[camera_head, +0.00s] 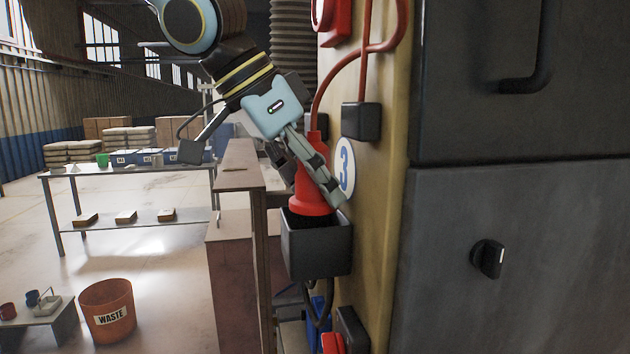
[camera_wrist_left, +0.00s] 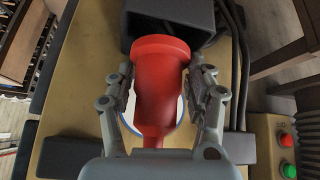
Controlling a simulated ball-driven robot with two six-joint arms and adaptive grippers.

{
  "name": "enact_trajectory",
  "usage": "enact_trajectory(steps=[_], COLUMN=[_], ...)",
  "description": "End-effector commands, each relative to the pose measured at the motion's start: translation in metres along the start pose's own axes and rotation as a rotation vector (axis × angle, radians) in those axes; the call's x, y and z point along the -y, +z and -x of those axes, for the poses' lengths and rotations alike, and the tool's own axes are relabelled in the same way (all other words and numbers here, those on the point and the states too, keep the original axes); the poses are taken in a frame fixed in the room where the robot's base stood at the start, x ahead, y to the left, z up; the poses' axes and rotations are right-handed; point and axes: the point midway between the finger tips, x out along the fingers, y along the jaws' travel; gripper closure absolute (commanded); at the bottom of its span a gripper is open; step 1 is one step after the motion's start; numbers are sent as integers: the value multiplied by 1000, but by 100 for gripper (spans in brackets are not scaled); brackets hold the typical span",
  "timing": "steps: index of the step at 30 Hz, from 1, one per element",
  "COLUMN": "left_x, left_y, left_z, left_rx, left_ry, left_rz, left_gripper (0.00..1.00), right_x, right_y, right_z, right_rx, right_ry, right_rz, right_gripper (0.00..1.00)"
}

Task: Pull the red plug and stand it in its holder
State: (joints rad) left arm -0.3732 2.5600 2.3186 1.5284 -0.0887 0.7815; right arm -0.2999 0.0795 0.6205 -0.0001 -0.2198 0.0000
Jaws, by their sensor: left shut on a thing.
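The red plug (camera_head: 311,190) is upright at the mouth of a black box-shaped holder (camera_head: 316,250) on the tan panel (camera_head: 380,150). A red cable runs up from the plug's top. My left gripper (camera_head: 318,190) comes from above and is shut on the plug's body. In the left wrist view, the two fingers grip the red plug (camera_wrist_left: 160,90) from both sides. Its wide end is at the black holder (camera_wrist_left: 175,20); I cannot tell whether it is inside or just above. The holder's inside is hidden. My right gripper does not show.
A grey cabinet (camera_head: 520,240) stands on the right. A table (camera_head: 130,172), an orange waste bin (camera_head: 107,310) and a low stand (camera_head: 40,325) are at the left. A red and green button box (camera_wrist_left: 284,145) shows in the wrist view.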

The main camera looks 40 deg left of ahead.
Motion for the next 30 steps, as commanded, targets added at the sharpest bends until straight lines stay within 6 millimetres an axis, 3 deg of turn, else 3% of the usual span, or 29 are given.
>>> enact_trajectory(steps=[15,16,21,30], left_x=[1,0,0,1], left_y=[4,4,4,4], left_z=[-7,-6,-6,-6], left_rx=[-1,-1,0,0], left_ry=[0,0,0,-1], left_rz=[0,0,0,0], left_gripper=[100,42,20,19], right_x=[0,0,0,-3], right_y=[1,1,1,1], right_z=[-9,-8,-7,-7], right_rx=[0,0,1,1], right_ry=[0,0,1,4], right_rz=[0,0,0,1], right_gripper=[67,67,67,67])
